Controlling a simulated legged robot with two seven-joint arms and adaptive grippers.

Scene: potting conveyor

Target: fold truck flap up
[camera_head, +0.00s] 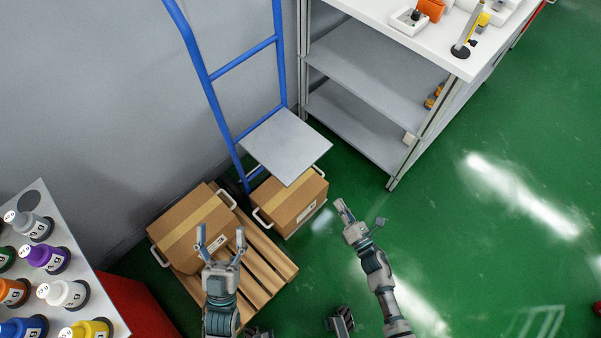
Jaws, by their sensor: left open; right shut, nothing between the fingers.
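The blue hand truck (241,70) stands against the grey wall. Its flap is a light grey plate (287,146) that juts out from the frame, above a cardboard box (291,203). My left gripper (221,237) is open and empty, in front of the larger box on the pallet and below the flap in the picture. My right gripper (343,209) is shut and empty, to the right of the smaller box and apart from the flap. The joint between flap and frame is too small to make out.
A larger cardboard box (186,233) with white handles sits on a wooden pallet (262,272). A rack of coloured bottles (103,291) is at the lower left. A metal shelf table (365,67) stands behind on the right. Green floor (480,240) is free at the right.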

